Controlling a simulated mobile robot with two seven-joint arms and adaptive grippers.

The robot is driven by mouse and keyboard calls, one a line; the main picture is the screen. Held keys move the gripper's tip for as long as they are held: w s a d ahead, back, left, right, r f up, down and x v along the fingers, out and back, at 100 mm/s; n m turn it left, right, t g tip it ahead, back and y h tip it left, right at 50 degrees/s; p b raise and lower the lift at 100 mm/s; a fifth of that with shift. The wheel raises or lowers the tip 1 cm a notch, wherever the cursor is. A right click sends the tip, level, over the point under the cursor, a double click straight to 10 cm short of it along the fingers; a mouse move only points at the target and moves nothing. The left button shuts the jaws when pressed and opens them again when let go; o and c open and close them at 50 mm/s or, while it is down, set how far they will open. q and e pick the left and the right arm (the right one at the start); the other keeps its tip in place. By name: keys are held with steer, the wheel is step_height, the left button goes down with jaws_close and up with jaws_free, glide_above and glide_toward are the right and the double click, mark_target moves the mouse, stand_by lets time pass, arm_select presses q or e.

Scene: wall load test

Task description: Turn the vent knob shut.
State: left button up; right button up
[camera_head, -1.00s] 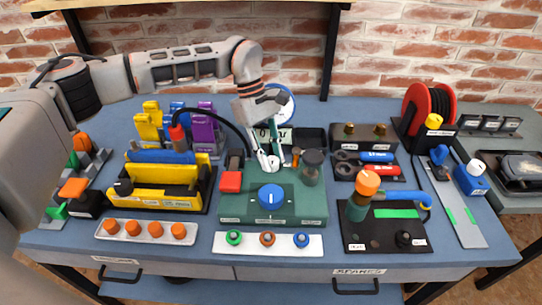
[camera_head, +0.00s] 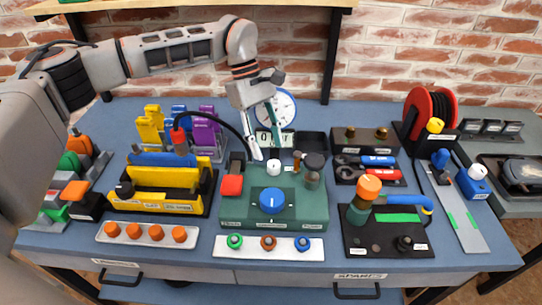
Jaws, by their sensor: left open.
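A green test unit (camera_head: 238,207) stands at the middle of the bench. A small white knob (camera_head: 274,168) sits at its back, and a large blue knob (camera_head: 272,200) with a white pointer line sits at its front. The labels are too small to read, so I cannot tell by name which is the vent knob. My left gripper (camera_head: 267,154) is open and empty, its fingers pointing down just above and behind the white knob, apart from it. My right gripper is not in view.
A red block (camera_head: 232,185) and a dark-capped cylinder (camera_head: 314,164) flank the white knob. A black hose (camera_head: 220,121) arches left of the gripper. A round gauge (camera_head: 274,108) stands behind. A strip with coloured rings (camera_head: 267,246) lies in front.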

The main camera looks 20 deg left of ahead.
arm_select(q)
steer(key=v, duration=0.6)
steer(key=shift+w+a+r, duration=0.1)
steer(key=shift+a+r, duration=0.1)
steer(key=shift+r, duration=0.15)
